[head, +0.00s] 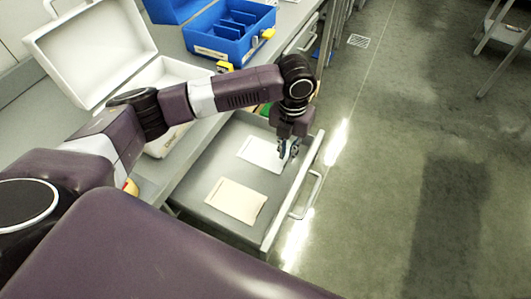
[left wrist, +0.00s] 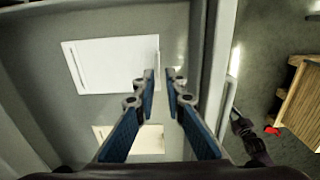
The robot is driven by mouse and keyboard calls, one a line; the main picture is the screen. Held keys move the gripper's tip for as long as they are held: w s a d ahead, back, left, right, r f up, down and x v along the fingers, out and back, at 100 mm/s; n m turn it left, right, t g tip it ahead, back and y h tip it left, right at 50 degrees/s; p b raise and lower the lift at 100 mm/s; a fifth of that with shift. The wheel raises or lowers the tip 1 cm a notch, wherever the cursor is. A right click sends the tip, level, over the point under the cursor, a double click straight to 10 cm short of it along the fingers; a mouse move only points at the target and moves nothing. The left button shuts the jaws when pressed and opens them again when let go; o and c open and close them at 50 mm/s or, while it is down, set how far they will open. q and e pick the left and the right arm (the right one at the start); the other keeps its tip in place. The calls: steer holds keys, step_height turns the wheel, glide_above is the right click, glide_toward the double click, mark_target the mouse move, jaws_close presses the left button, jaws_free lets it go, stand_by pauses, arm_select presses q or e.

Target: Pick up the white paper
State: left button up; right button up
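The white paper (head: 262,153) lies flat in the open grey drawer (head: 195,200), in its far part. It also shows in the left wrist view (left wrist: 105,64) as a pale rectangle. My left gripper (head: 288,153) points down over the paper's right edge, near the drawer front. In the left wrist view its two blue-padded fingers (left wrist: 162,75) are apart with nothing between them. The fingertips appear just by the paper's right edge; I cannot tell whether they touch it.
A cream paper (head: 236,200) lies nearer in the same drawer. The drawer's front wall and handle (head: 307,195) stand close right of the left gripper. An open white case (head: 95,50) and a blue organizer box (head: 230,35) sit on the counter.

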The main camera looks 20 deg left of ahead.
mark_target(286, 161)
arm_select(q)
step_height(286, 161, down, 3)
steer(key=shift+f, duration=0.2)
jaws_close()
steer(key=shift+r, duration=0.1)
